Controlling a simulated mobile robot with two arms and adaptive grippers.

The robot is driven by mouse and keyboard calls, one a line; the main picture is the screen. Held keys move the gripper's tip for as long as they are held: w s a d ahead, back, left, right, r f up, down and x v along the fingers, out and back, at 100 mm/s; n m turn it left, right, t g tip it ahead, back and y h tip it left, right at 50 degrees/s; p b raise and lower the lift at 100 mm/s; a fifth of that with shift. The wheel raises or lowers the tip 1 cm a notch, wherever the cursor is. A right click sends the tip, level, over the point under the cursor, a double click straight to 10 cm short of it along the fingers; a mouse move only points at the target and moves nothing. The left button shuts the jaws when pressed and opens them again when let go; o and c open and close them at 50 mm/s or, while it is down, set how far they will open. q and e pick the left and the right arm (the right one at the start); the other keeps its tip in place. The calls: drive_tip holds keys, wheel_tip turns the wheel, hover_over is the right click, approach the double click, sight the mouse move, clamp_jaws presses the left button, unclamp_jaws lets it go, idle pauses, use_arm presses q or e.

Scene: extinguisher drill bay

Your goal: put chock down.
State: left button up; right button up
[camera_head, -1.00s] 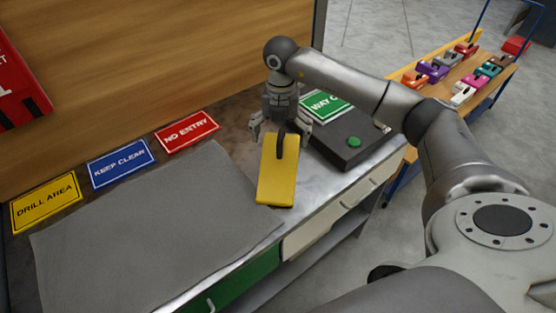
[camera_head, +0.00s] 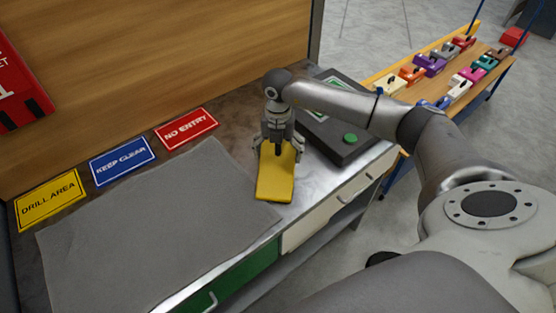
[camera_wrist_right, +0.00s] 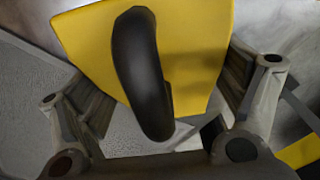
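The yellow chock (camera_head: 274,181) with a black loop handle is at the right edge of the grey mat (camera_head: 150,230), low over or on the metal bench top; I cannot tell whether it touches. My right gripper (camera_head: 279,150) is over its far end, with a finger along each side. In the right wrist view, the finger pads lie against both sides of the chock (camera_wrist_right: 190,60), and the handle (camera_wrist_right: 138,70) stands between them. The gripper is shut on the chock. Its underside is hidden. My left gripper is not in view.
A dark box with a green button (camera_head: 350,138) stands close right of the gripper. NO ENTRY (camera_head: 186,129), KEEP CLEAR (camera_head: 122,161) and DRILL AREA (camera_head: 50,200) signs line the back. A side table (camera_head: 490,80) holds several coloured chocks. The mat is clear.

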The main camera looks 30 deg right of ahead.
drive_tip(key=c, duration=0.7)
drive_tip(key=shift+r, duration=0.1)
drive_tip(key=shift+c, duration=0.7)
drive_tip(key=shift+w+r, duration=0.1)
drive_tip(key=shift+r, duration=0.05)
